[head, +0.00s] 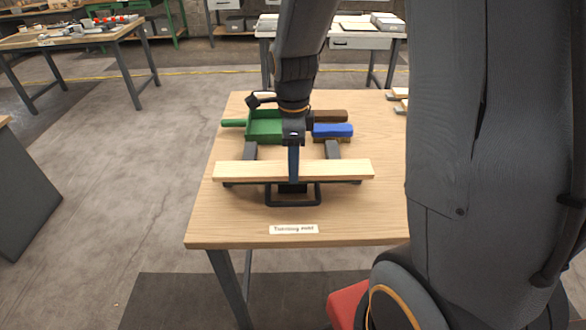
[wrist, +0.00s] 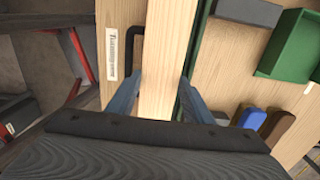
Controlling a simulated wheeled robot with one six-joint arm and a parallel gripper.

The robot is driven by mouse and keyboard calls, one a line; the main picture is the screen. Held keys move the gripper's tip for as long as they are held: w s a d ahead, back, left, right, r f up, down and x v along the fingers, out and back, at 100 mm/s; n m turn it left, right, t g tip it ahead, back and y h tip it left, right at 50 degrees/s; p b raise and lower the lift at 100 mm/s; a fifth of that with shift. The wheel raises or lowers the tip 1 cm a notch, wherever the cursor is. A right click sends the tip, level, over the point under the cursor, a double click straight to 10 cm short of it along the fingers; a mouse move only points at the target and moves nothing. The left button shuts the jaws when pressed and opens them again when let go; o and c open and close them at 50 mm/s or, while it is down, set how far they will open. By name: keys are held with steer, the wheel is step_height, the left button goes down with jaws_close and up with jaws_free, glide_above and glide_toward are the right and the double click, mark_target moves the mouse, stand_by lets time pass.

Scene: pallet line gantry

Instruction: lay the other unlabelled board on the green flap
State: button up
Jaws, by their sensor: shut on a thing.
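My gripper (head: 292,170) is shut on a long pale wooden board (head: 235,170), near its middle. The board lies crosswise over a dark fixture with a black loop handle (head: 292,204). In the wrist view the board (wrist: 165,50) runs between the two blue fingers of my gripper (wrist: 158,92), and its visible face bears no label. A dark green strip (wrist: 201,40) shows along the board's right side there and looks like the flap; the board hides part of it. I cannot tell whether the board touches it.
A green tray (head: 265,122), a blue block (head: 332,130) and a brown block (head: 330,116) lie behind the fixture's grey uprights (head: 250,150). A label plate (head: 293,229) is at the table's front. Pale pieces (head: 402,92) lie at the right edge. The left tabletop is clear.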

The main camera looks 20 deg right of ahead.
steer(key=shift+f, duration=1.4)
steer(key=shift+f, duration=0.45)
steer(key=o, duration=0.9)
steer(key=shift+r, duration=0.1)
